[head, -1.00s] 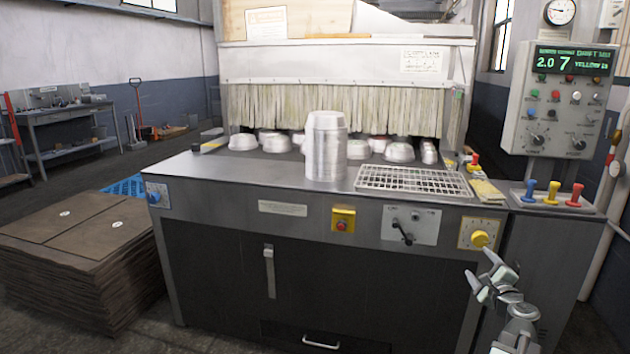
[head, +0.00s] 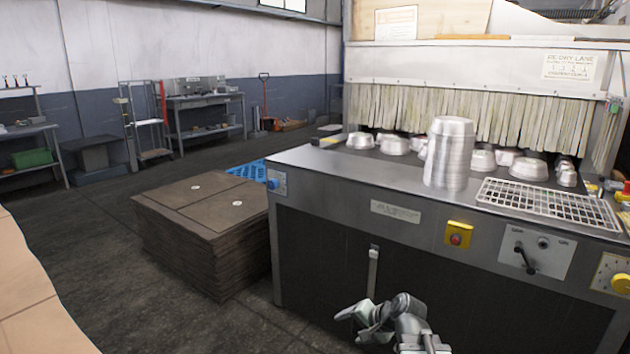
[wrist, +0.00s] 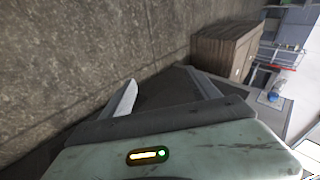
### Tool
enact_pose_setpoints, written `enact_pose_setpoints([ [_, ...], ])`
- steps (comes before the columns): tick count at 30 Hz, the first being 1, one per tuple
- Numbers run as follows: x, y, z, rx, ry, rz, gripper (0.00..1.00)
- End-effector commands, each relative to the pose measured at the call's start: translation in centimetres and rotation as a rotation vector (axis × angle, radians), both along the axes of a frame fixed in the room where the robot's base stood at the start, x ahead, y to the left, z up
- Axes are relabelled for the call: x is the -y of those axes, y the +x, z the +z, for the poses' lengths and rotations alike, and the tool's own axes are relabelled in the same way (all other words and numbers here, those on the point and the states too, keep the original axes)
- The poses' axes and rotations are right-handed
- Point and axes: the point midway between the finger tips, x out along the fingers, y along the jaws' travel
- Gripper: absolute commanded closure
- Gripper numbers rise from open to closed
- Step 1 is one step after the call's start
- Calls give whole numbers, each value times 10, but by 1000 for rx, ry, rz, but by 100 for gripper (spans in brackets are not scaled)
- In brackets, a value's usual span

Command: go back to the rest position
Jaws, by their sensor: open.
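My gripper (head: 362,318) shows low in the head view, in front of the dark front of the steel machine (head: 330,250). It is open and empty. In the wrist view the two fingers of my gripper (wrist: 165,92) stand apart, with the floor and the dark machine front behind them. A tall stack of silver pans (head: 449,155) stands upright on the machine's top, well above and apart from my gripper. Several loose pans (head: 395,145) lie behind it near the strip curtain.
A stack of brown sheets (head: 200,235) stands on the floor left of the machine, with a blue pallet (head: 245,170) behind it. A wire rack (head: 545,204) lies on the machine top. Pale brown sheeting (head: 30,290) fills the lower left edge. Open floor lies between.

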Motion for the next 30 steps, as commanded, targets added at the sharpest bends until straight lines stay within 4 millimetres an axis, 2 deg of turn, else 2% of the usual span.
enact_pose_setpoints([
  [1, -17, -16, -13, -37, -84, 90, 30],
  [2, -21, -27, -21, -64, -145, 147, 30],
  [4, -19, -54, -40, -135, -294, 270, 30],
  [7, 14, -84, -55, -244, -465, 382, 30],
  [11, 54, -124, -63, -400, -634, 533, 30],
  [12, 59, -132, -54, -418, -641, 596, 30],
  [13, 59, -131, -37, -413, -639, 587, 30],
  [20, 59, -130, 31, -410, -636, 581, 30],
  [23, 58, -130, 69, -409, -635, 580, 30],
  [27, 58, -130, 135, -409, -634, 580, 30],
  [30, 58, -129, 173, -409, -634, 580, 30],
])
